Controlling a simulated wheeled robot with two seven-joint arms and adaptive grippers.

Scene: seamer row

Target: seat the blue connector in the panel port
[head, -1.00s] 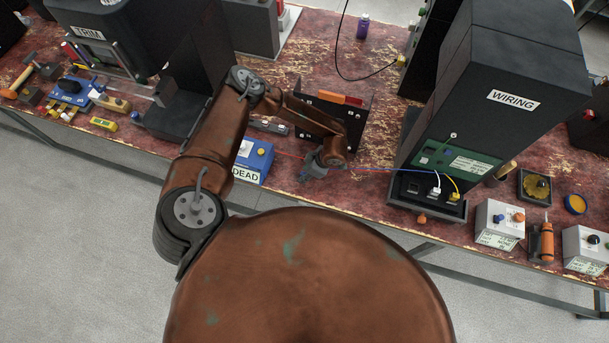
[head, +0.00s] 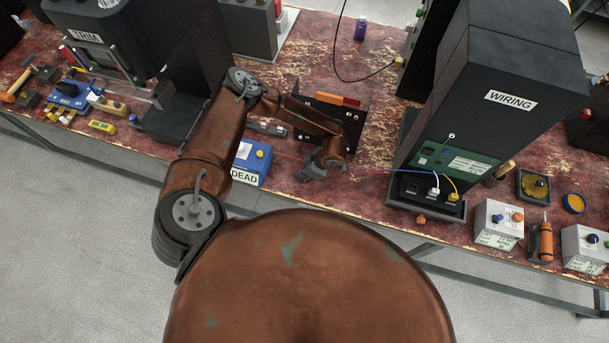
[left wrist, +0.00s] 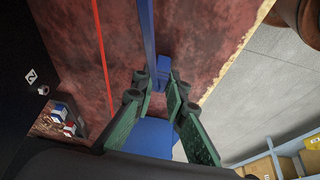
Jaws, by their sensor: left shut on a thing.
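My left gripper (head: 312,172) is low over the table, right of the blue DEAD box. In the left wrist view its green fingers (left wrist: 157,84) are shut on the small blue connector (left wrist: 164,73). A blue cable (left wrist: 149,30) runs from the connector; in the head view this cable (head: 390,170) stretches right to the WIRING cabinet. The dark port panel (head: 398,190) is at the cabinet's foot, well right of the gripper. A white plug (head: 434,191) and a yellow plug (head: 453,197) sit in it. The connector is too small to make out in the head view. My right gripper is not in view.
The blue DEAD box (head: 250,166) stands left of the gripper. A black bracket (head: 346,113) with an orange bar is behind it. A red wire (left wrist: 102,55) runs beside the blue cable. The WIRING cabinet (head: 500,60) rises at right. Bare table lies between gripper and cabinet.

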